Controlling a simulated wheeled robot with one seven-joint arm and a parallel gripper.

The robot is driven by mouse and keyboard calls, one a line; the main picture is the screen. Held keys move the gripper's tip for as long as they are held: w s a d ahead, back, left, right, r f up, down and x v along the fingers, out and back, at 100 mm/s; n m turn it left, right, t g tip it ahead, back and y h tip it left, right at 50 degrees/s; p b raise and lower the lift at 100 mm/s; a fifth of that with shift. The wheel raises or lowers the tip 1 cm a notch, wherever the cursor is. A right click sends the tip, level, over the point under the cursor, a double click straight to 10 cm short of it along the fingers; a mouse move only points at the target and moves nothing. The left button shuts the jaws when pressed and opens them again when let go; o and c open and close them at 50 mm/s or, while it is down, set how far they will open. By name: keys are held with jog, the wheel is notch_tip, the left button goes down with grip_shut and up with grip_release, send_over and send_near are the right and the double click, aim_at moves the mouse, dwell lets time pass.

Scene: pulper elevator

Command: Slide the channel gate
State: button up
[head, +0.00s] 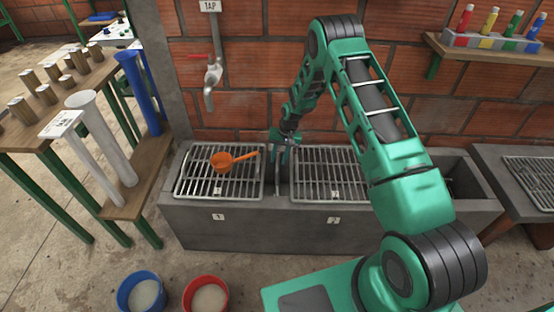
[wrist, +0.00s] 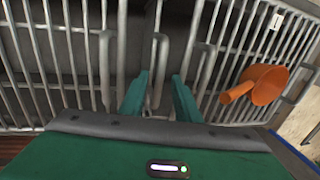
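My gripper (wrist: 159,82) points down at the gap between the two grates of the concrete trough. In the head view my gripper (head: 283,142) is above that gap, partly hidden by its own wrist. Its green fingers are apart. In the wrist view a grey metal loop handle (wrist: 160,48) runs between them, with a visible gap on each side. It seems to belong to the channel gate, whose grey upright part (head: 278,178) shows in the gap in the head view. Whether a finger touches the handle cannot be told.
Grate 1 (head: 190,182) carries an orange scoop (head: 222,161), also near my gripper in the wrist view (wrist: 268,84). Grate 2 (head: 315,180) lies on the other side. Other loop handles (wrist: 105,70) flank the fingers. A tap (head: 212,75) hangs on the brick wall. Buckets (head: 139,293) stand in front.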

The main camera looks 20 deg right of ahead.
jog(key=shift+c, duration=0.3)
grip_shut()
notch_tip(320, 180, up, 13)
jog(key=shift+o, duration=0.3)
grip_release()
notch_tip(320, 180, up, 11)
jog(key=d, duration=0.2)
jog(key=shift+s+f, duration=0.2)
jog(key=shift+s, duration=0.05)
